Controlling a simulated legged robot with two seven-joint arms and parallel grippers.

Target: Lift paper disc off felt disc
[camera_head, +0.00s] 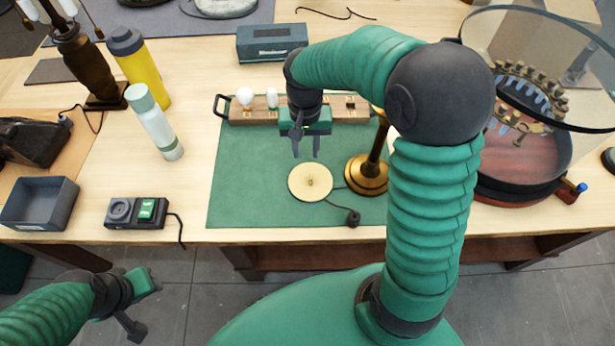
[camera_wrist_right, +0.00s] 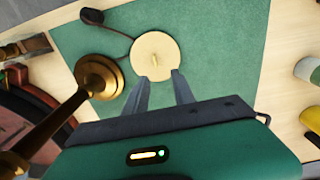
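A round cream disc (camera_head: 311,182), which looks like the paper disc, lies on the green mat (camera_head: 235,200) with a small upright tab at its middle. No felt disc shows apart from it; whether one is under it cannot be told. My right gripper (camera_head: 306,153) is open and empty above the mat, just behind the disc. In the right wrist view the disc (camera_wrist_right: 154,56) lies beyond the open fingertips (camera_wrist_right: 163,80), which overlap its near edge in the picture. My left gripper (camera_head: 145,305) hangs off the table at the lower left; its fingers look apart and empty.
A brass lamp base (camera_head: 367,174) stands right of the disc, with a dark cord and switch (camera_head: 353,217) beside it. A wooden block with bulbs (camera_head: 258,110) lies behind. Two bottles (camera_head: 153,120) and a grey bin (camera_head: 40,203) stand left; a round tray (camera_head: 520,165) is right.

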